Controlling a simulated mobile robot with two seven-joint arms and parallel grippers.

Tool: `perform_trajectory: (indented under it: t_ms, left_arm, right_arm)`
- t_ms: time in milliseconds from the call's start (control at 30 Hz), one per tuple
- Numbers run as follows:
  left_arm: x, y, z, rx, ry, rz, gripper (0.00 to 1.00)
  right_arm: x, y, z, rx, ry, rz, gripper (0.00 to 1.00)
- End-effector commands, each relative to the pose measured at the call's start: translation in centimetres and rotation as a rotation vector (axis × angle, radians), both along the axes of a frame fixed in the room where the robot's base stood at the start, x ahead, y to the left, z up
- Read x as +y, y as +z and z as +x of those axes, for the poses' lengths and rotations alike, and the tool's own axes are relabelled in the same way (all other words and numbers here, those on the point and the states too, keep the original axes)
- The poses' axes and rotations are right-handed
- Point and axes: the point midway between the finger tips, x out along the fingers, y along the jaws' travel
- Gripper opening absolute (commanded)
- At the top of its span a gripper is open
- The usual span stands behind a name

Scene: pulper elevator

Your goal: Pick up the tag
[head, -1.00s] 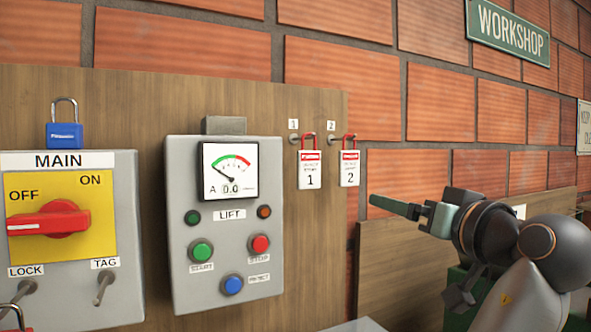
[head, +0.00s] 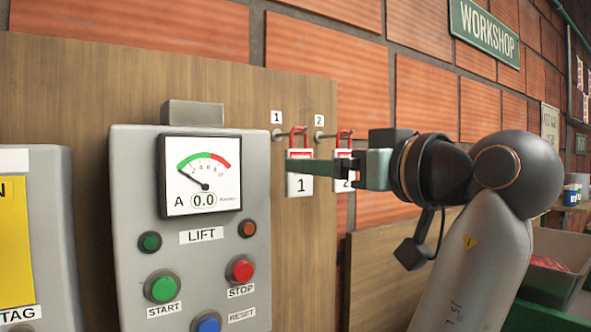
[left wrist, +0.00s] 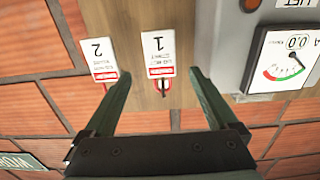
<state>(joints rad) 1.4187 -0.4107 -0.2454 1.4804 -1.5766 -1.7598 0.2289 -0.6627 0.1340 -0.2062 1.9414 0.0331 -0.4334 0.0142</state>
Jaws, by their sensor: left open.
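Tag 1 (head: 300,186) is a white card with a red band and red hook, hanging from a peg on the wooden board. Tag 2 (head: 343,186) hangs to its right, partly hidden by my left gripper (head: 292,167). The gripper's green finger crosses in front of tag 1 in the head view. In the left wrist view, my left gripper (left wrist: 160,76) is open and empty, with tag 1 (left wrist: 158,48) upside down between and beyond its fingertips. Tag 2 (left wrist: 98,60) is outside the left finger. I cannot tell the gap in depth. My right gripper is not in view.
The grey LIFT panel (head: 205,260) with gauge and buttons stands out from the board left of the tags. Part of the MAIN box (head: 55,230) shows farther left. A brick wall (head: 430,90) lies behind; a bin (head: 560,280) is at lower right.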

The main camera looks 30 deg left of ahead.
Motion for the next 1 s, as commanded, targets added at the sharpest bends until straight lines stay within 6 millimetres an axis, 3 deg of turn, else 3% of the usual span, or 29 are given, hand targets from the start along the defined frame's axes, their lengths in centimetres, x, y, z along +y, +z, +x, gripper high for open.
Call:
perform_trajectory:
  t_ms: [200, 433, 700, 1000]
  left_arm:
    - [3.4, 0.1, 1.4, 0.001, 0.0, -0.001, 0.93]
    - [5.1, 0.2, 2.1, 0.002, 0.001, 0.0, 0.93]
    - [8.6, 0.5, 3.4, 0.002, 0.0, 0.0, 0.93]
    - [9.1, 0.4, 3.6, 0.001, -0.001, 0.002, 0.93]
  right_arm:
    - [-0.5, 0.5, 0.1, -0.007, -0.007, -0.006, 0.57]
    - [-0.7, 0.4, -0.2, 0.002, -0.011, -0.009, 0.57]
    - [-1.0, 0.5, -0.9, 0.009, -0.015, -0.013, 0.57]
    - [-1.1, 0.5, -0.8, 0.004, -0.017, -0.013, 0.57]
